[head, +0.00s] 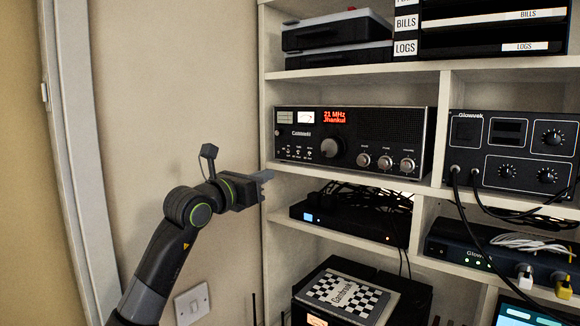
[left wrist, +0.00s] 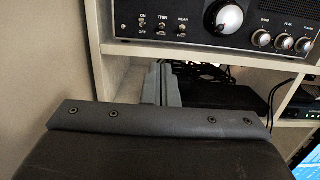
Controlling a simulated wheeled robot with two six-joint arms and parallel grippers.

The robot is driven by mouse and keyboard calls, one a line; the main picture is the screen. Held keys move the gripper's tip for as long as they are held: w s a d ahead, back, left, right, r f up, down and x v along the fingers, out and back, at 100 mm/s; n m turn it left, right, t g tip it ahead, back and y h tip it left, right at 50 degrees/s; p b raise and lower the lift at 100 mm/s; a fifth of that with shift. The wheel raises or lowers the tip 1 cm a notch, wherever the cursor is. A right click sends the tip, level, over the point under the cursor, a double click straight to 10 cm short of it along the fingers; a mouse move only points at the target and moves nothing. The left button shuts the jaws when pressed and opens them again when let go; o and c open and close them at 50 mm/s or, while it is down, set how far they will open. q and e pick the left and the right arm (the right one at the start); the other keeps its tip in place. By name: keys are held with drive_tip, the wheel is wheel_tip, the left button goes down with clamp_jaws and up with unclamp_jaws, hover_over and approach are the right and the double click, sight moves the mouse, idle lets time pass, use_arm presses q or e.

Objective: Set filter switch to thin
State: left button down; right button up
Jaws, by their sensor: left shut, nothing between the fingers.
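The radio (head: 385,128) with a red lit display stands on a cubby shelf in the head view. Small toggle switches sit at its lower left, below the meters. In the left wrist view the filter switch (left wrist: 162,30), with the label THIN above it, is the middle of three toggles. Its lever position is too small to tell. My left gripper (head: 266,176) is shut and empty, just below and left of the radio's front. In the left wrist view its fingers (left wrist: 166,68) point up below the switches, apart from them. My right gripper is not in view.
The shelf edge (head: 350,180) runs under the radio, close to my left fingers. A black box (head: 340,218) with cables is in the cubby below. A second device (head: 512,150) stands to the right. The wall at left is clear apart from a light switch (head: 192,303).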

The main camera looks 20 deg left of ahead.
use_arm(q)
drive_tip(key=p, duration=0.4)
approach(298, 162)
drive_tip(key=x, duration=0.4)
drive_tip(key=shift+w+d+r, duration=0.1)
drive_tip(key=shift+d+r, duration=0.1)
drive_tip(key=shift+r, duration=0.05)
drive_tip(key=shift+p+x, duration=0.6)
drive_tip(key=shift+x, duration=0.45)
drive_tip(key=shift+a+f, duration=0.15)
